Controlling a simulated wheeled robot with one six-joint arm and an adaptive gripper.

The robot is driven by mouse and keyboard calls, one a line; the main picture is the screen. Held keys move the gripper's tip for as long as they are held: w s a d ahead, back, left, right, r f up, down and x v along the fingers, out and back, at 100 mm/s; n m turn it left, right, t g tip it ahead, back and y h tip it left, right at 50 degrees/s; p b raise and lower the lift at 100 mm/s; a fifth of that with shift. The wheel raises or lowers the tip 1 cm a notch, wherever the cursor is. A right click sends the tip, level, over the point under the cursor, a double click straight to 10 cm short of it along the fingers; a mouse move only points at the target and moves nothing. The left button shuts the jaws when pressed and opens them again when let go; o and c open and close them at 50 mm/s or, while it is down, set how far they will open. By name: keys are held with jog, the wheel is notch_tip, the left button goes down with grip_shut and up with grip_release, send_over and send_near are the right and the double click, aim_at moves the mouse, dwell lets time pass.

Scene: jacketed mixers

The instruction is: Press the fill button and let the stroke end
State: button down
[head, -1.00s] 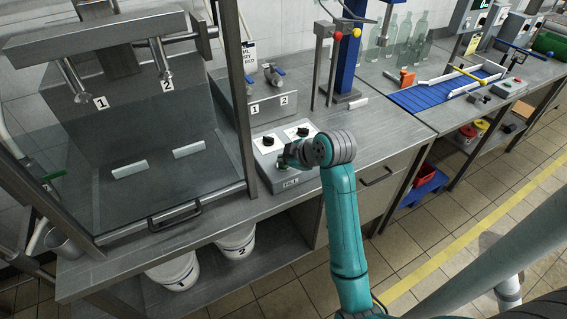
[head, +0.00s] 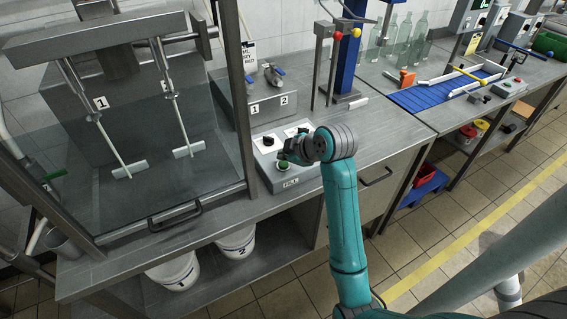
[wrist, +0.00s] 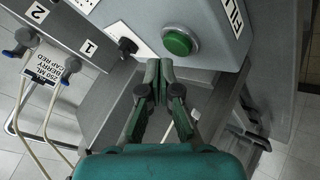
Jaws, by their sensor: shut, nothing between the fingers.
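The green fill button (head: 284,165) sits on the front of a grey control box (head: 290,181). In the wrist view the button (wrist: 177,42) is round and green, beside a label reading "FILL", partly cut off. My gripper (head: 284,156) is shut and empty. In the wrist view its fingertips (wrist: 159,66) are together, below and left of the button, apparently apart from it.
A valve block (head: 268,97) labelled 1 and 2 stands behind. The guard frame (head: 236,100) rises close on the left. Bench to the right of my arm (head: 385,140) is clear.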

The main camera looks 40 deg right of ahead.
aim_at(285, 165)
jog(key=shift+r, duration=2.5)
